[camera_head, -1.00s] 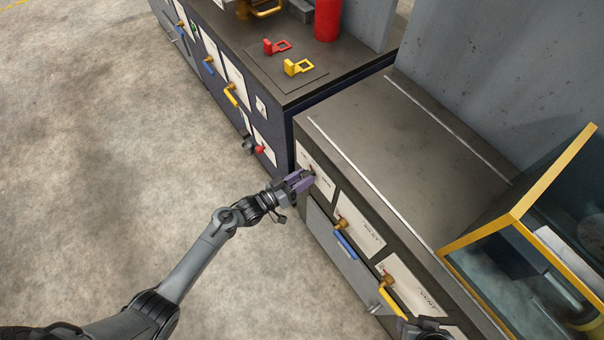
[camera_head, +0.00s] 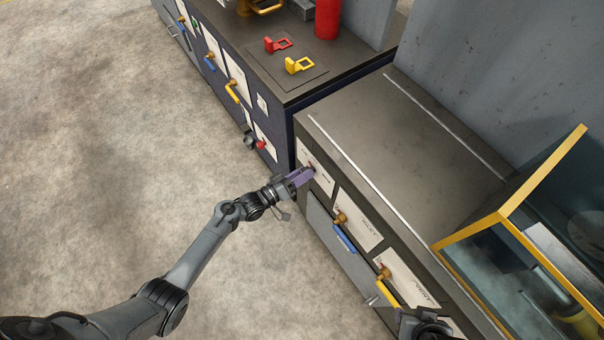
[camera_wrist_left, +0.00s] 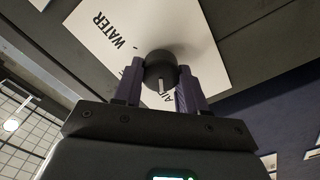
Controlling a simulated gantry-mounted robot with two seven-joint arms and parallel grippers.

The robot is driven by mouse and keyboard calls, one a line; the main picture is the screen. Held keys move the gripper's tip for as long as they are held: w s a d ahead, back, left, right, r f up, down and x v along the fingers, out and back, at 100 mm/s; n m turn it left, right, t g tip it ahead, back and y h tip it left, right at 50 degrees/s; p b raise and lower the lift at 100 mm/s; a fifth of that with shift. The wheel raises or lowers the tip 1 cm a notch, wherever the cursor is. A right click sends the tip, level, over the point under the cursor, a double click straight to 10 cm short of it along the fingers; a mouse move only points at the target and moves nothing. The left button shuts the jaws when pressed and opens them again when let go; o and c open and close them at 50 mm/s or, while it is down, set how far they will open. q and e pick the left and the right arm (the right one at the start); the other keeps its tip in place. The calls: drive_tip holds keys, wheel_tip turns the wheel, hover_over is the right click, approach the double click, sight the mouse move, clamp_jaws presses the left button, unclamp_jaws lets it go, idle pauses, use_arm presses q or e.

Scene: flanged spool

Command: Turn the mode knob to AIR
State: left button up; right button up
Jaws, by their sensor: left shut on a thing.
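The mode knob is a dark round knob (camera_wrist_left: 160,68) on a white label plate (camera_wrist_left: 205,45) on the cabinet front. The plate reads WATER at upper left and AIR, partly covered, below the knob in the left wrist view. A pale mark on the knob points down in that view, close to the AIR lettering. My left gripper (camera_wrist_left: 159,82) is shut on the knob, one purple finger on each side. In the head view my left gripper (camera_head: 302,177) is at the plate and largely hides the knob. A dark part of my right arm shows at the bottom edge; its jaws are unclear.
Right of the knob, the grey cabinet (camera_head: 400,150) carries a blue-handled valve (camera_head: 343,238) and a yellow-handled valve (camera_head: 387,290). A yellow-framed glass case (camera_head: 500,215) stands on top. Red (camera_head: 278,44) and yellow (camera_head: 299,65) brackets lie on the bench behind. The floor at left is clear.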

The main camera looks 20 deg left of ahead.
use_arm(q)
drive_tip(key=shift+r, duration=0.1)
drive_tip(key=o, duration=1.1)
drive_tip(key=shift+c, duration=0.2)
drive_tip(key=p+v, duration=0.2)
drive_tip(key=v, duration=0.8)
drive_tip(key=shift+s+a, duration=0.15)
drive_tip(key=shift+s, duration=0.2)
